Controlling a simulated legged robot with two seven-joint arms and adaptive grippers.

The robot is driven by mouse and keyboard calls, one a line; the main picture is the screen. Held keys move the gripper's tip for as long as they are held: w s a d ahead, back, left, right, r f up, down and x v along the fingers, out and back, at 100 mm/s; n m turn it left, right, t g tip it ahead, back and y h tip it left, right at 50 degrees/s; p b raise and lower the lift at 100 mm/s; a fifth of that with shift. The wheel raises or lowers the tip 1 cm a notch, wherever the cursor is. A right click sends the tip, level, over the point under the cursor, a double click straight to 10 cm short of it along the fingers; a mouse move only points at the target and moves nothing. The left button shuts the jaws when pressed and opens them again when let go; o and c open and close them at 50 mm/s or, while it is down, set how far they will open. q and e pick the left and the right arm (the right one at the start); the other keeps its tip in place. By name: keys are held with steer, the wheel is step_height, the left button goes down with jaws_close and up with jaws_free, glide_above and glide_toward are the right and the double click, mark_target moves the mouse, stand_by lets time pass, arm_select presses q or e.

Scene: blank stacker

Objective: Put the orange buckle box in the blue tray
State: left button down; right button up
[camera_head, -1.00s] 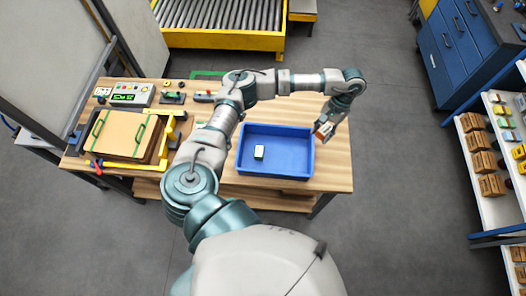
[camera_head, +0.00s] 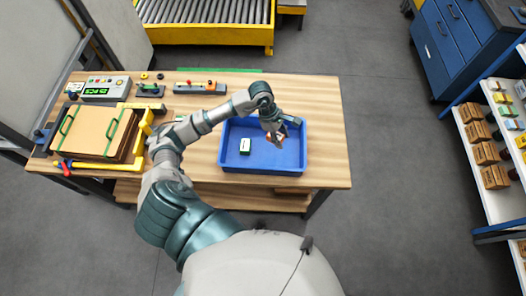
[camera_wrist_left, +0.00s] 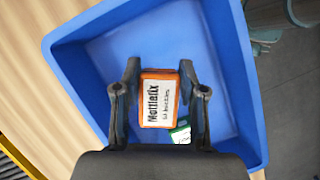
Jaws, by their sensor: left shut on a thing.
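The orange buckle box (camera_wrist_left: 158,98), with a white label, is between the fingers of my left gripper (camera_wrist_left: 160,92), which is shut on it. In the head view my left gripper (camera_head: 277,137) holds the box (camera_head: 277,141) over the right part of the blue tray (camera_head: 263,170). In the wrist view the blue tray (camera_wrist_left: 238,62) spreads beneath the box. The gap between box and tray floor is hard to judge. My right gripper is not in view.
A green and white box (camera_head: 245,146) lies in the tray's left part, also low in the wrist view (camera_wrist_left: 181,132). The wooden table (camera_head: 325,140) is bare right of the tray. Stacked boards (camera_head: 92,132) and a control box (camera_head: 105,88) occupy its left side.

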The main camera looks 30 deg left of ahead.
arm_select(q)
steer(key=n, duration=0.2)
steer(key=a+r+n+t, duration=0.1)
steer(key=shift+s+r+n+b, duration=0.1)
steer(key=shift+r+n+b, duration=0.1)
steer(key=shift+n+b, duration=0.2)
steer(key=shift+r+n+t+y, duration=0.3)
steer(key=shift+n+t, duration=0.1)
steer(key=shift+n, duration=0.1)
steer(key=shift+f, duration=0.1)
glide_above(280, 151)
steer(key=a, duration=0.1)
steer(key=shift+n, duration=0.3)
steer(key=f, duration=0.5)
steer(key=shift+s+a+f, duration=0.1)
steer(key=shift+s+f, duration=0.1)
steer(key=shift+s, duration=0.15)
steer(key=shift+f, duration=0.35)
step_height(280, 151, down, 4)
steer(key=shift+a+r, duration=0.1)
steer(key=shift+r, duration=0.15)
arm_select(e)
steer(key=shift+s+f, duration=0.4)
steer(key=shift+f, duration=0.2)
arm_select(q)
steer(key=c, duration=0.7)
jaws_free()
